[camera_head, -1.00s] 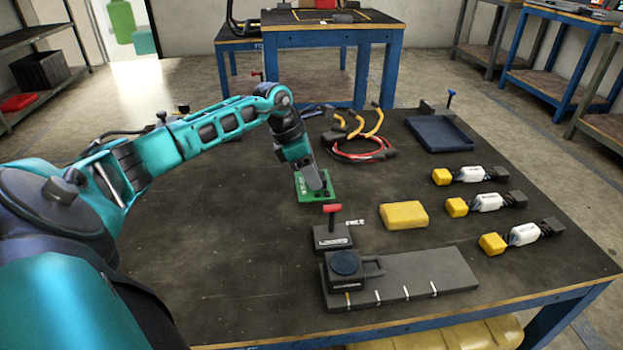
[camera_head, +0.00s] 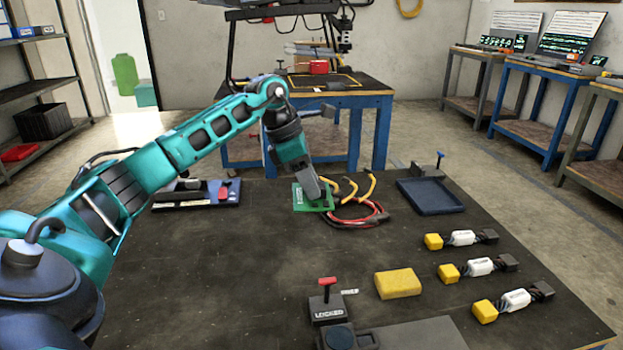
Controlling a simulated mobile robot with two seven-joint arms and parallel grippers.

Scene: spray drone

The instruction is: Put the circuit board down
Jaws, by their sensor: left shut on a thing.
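The circuit board (camera_head: 301,199) is a small green plate, partly covered by the gripper. My left gripper (camera_head: 312,190) is shut on it. The board appears above the dark table, just left of the red and yellow cables; I cannot tell its exact height. My right gripper does not show in the head view.
Red and yellow cables (camera_head: 372,217) lie beside the board. A dark blue tray (camera_head: 430,195) is at the back right. A yellow block (camera_head: 398,284), a red-handled latch (camera_head: 327,302) and several connectors (camera_head: 480,267) lie nearer. The table's left middle is clear. A blue bench (camera_head: 384,130) stands beyond.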

